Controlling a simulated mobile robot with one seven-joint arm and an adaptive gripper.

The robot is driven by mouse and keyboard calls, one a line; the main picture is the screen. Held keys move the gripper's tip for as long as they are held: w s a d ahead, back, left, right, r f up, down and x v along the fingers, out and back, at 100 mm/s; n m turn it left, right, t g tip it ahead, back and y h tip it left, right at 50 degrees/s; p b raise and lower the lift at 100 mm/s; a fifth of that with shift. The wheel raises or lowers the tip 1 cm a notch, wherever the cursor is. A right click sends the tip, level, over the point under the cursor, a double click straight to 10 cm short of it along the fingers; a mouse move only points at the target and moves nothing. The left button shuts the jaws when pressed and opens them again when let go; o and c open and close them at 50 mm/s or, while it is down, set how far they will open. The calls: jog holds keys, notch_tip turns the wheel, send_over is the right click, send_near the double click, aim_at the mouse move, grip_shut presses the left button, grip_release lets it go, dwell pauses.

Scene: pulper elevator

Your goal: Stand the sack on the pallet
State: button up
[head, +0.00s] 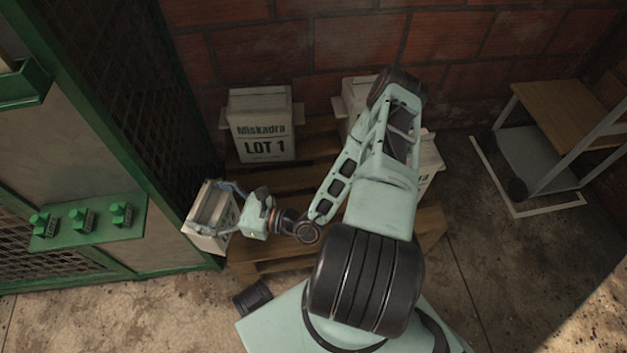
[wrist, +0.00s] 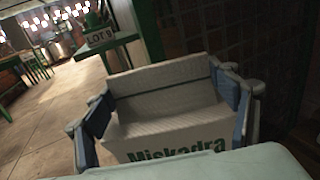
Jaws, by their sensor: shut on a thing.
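My gripper (head: 212,208) is shut on a white sack (head: 204,240) at the front left of the wooden pallet (head: 285,180). In the wrist view, the blue-grey finger pads of my gripper (wrist: 165,108) clasp the sack (wrist: 160,132) on two sides, and green "Miskadra" lettering shows on it. The held sack looks slightly tilted in the head view, close to the green cage. I cannot tell whether its base touches the pallet. A "LOT 1" sack (head: 263,128) stands upright at the pallet's back left. Another sack (head: 355,92) at the back right and one (head: 430,163) at the right are partly hidden by my arm.
A green mesh cage (head: 165,150) rises close left of the pallet. Its shelf (head: 90,225) holds small green-topped tags. A brick wall (head: 330,45) stands behind. A cart (head: 550,150) stands at the right. Bare pallet slats show in front of the "LOT 1" sack.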

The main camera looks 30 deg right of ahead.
jog(key=w+d+f+b, duration=0.5)
jog(key=d+f+b, duration=0.1)
jog(key=d+f, duration=0.6)
jog(key=shift+w+d+f, duration=0.2)
jog(key=shift+d+f, duration=0.2)
jog(key=shift+d, duration=0.05)
jog(key=shift+f+b, duration=0.2)
jog(key=shift+b, duration=0.1)
jog(key=o, duration=2.1)
jog(key=shift+c, duration=0.2)
